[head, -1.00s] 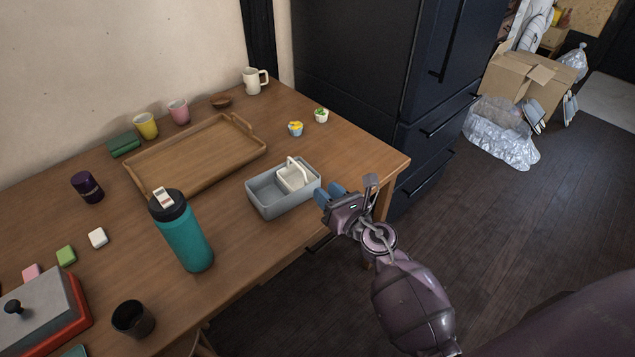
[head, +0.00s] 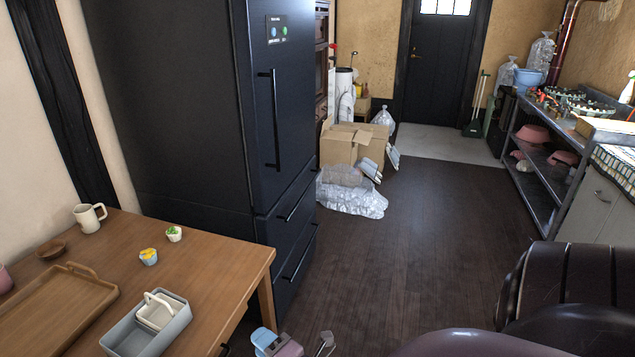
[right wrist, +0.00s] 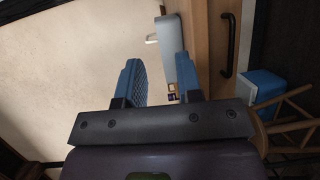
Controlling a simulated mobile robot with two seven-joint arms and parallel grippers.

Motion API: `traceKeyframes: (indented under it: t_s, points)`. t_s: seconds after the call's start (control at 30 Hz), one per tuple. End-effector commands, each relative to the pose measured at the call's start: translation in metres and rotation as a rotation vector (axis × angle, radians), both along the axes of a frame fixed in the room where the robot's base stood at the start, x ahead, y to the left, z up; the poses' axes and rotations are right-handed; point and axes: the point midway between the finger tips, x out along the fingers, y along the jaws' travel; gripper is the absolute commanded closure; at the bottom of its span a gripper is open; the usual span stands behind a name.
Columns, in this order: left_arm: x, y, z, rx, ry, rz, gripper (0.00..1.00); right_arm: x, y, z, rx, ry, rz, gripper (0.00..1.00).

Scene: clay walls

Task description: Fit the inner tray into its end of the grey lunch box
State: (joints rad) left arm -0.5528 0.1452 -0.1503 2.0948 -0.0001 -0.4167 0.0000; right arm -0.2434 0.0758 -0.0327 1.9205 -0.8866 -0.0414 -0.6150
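The grey lunch box (head: 173,336) stands near the table's right edge in the head view. The white inner tray (head: 156,316), with its handle raised, is in the box's far end; I cannot tell whether it sits fully down. My right gripper (head: 265,341) is low in the head view, past the table edge to the right of the box, partly cut off. In the right wrist view its blue fingers (right wrist: 158,80) are apart with nothing between them. The grey box (right wrist: 178,55) shows beyond them, with a bit of white handle beside it. My left gripper is out of view.
A dark fridge (head: 210,120) stands behind the table. The floor to the right is open.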

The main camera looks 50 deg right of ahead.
Motion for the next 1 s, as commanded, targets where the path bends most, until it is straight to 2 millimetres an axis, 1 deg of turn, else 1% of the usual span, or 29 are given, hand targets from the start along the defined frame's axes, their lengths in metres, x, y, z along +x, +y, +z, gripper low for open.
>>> traceKeyframes:
  t_s: [0.03,0.13,0.3,0.4,0.5,0.6,0.7,1.0]
  points:
    - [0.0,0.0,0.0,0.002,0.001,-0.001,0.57,-0.015,-0.004,-0.008,0.131,0.035,-0.036,0.67]
    - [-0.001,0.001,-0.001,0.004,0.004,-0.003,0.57,-0.043,-0.008,-0.022,0.418,0.105,-0.117,0.67]
    - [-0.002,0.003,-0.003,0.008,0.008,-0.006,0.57,-0.092,-0.004,-0.047,0.89,0.237,-0.274,0.67]
    - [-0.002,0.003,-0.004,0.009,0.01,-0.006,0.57,-0.117,0.003,-0.058,1.113,0.308,-0.36,0.67]
    - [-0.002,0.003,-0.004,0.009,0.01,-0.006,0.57,-0.135,0.009,-0.065,1.273,0.361,-0.428,0.67]
    - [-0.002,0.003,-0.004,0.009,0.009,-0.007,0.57,-0.146,0.014,-0.069,1.367,0.392,-0.469,0.67]
    - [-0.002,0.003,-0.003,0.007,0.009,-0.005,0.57,-0.15,0.016,-0.07,1.405,0.404,-0.486,0.67]
    - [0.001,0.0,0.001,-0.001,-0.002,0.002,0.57,-0.149,0.016,-0.068,1.407,0.402,-0.485,0.67]
